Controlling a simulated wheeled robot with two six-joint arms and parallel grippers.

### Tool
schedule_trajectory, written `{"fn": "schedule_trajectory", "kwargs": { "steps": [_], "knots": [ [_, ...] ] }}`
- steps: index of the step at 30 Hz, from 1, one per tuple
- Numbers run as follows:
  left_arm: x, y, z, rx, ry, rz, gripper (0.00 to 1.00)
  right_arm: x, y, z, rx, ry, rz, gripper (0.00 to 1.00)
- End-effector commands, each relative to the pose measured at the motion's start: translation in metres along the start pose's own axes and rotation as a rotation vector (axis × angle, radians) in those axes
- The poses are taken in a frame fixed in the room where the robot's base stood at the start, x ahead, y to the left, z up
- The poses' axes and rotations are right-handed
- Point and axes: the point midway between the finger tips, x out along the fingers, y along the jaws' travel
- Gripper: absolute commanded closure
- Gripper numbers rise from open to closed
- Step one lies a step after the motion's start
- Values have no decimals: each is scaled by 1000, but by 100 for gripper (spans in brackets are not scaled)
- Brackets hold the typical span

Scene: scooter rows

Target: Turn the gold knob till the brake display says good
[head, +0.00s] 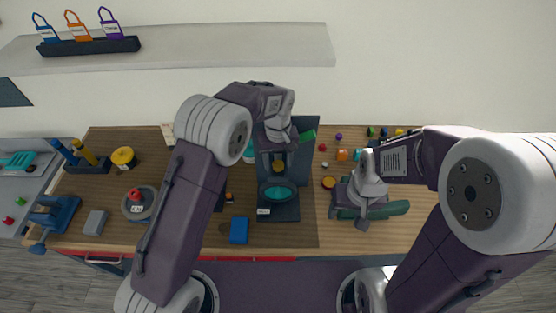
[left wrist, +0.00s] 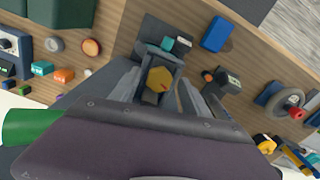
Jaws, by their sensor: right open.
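The gold knob (head: 278,167) is on a dark upright stand (head: 308,165) in the middle of the bench. In the left wrist view the hexagonal gold knob (left wrist: 158,78) has a small red mark on its face. My left gripper (head: 278,150) is at the knob, with a finger on each side. I cannot tell whether the fingers touch it. A teal oval (head: 278,194), perhaps the brake display, is on the stand's base; no word on it is readable. My right gripper (head: 361,212) is open over a dark green roll-shaped thing (head: 398,208), away from the knob.
A blue block (head: 239,230) lies left of the stand's base. A round grey device with a red top (head: 137,201) and a yellow roll (head: 123,158) are further left. Several small coloured parts (head: 343,154) lie at the back right. A shelf (head: 230,45) hangs above.

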Motion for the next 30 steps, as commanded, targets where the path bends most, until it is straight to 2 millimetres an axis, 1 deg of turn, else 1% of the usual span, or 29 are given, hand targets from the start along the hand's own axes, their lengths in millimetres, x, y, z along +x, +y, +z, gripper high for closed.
{"fn": "schedule_trajectory", "kwargs": {
  "steps": [1, 2, 3, 5, 6, 11, 16, 30],
  "knots": [
    [0, 0, 0, 0, 0, 0, 61, 0, 0, 0, 0, 0, 0, 44],
    [0, 0, 0, 0, 0, 0, 69, 0, 0, 0, 0, 0, 0, 44],
    [0, 0, 0, 0, 0, 0, 81, 0, 0, 0, 0, 0, 0, 44],
    [0, 0, 0, 0, 0, 0, 97, 0, 0, 0, 0, 0, 0, 44],
    [0, 0, 0, 0, 1, 0, 100, 0, 0, 0, 0, 0, 0, 44],
    [-1, 0, 0, 6, 1, 0, 100, 0, 0, 0, 0, 0, 0, 44],
    [-1, 0, -1, 55, 1, 0, 100, -1, 0, 0, 0, 0, 0, 44],
    [-2, 1, -1, 371, 2, 1, 100, -5, 0, -1, 0, 0, 0, 44]
  ]
}}
